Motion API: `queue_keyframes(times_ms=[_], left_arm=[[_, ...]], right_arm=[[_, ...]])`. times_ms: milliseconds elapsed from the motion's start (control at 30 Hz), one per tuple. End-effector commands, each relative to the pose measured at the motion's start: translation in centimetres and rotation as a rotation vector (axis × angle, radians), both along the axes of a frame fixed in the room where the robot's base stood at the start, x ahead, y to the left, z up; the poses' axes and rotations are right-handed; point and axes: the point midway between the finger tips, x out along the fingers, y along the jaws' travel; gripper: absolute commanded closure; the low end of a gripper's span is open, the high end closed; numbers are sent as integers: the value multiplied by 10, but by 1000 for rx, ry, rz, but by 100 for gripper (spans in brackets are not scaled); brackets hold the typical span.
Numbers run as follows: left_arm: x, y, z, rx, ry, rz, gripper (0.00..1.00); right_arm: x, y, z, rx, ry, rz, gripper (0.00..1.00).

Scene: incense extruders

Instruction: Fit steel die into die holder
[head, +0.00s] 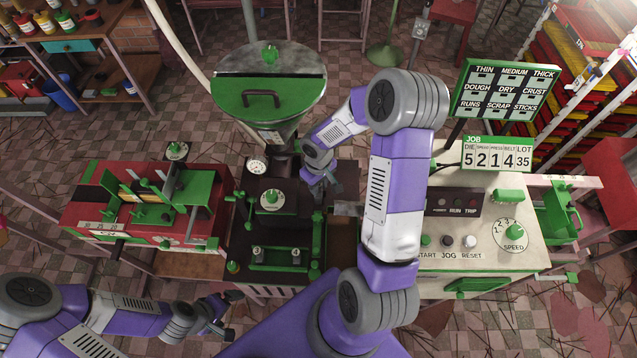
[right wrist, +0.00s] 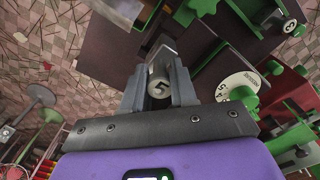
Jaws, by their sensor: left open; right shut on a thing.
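My right gripper (head: 322,190) is over the dark top of the central machine (head: 262,222). In the head view the die is too small to make out. I cannot clearly identify the die holder in either view. My left gripper (head: 222,318) is open and empty at the lower left, in front of the machine and apart from it.
A green-lidded hopper (head: 290,90) stands behind the central machine. A red and green machine (head: 150,205) is at left. A cream control console (head: 490,240) is at right, with a job sign (head: 497,154) showing DIE 5. My right arm crosses between machine and console.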

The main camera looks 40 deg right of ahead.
Motion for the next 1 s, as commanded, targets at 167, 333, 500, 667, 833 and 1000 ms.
queue_keyframes(times_ms=[167,333,500,667,833,1000], left_arm=[[0,0,1,0,0,0,0],[0,0,-1,0,0,0,0],[0,0,-3,0,0,0,0],[0,0,-2,0,0,0,0],[0,0,-4,0,0,0,0],[0,0,-5,0,0,0,0]], right_arm=[[1,0,1,-1,-2,0,100],[0,0,1,-1,-1,0,100],[-1,0,1,-1,-1,1,100],[-1,0,1,-1,-1,1,100],[-1,0,1,-1,-1,0,100],[0,0,1,-1,-1,0,100]])
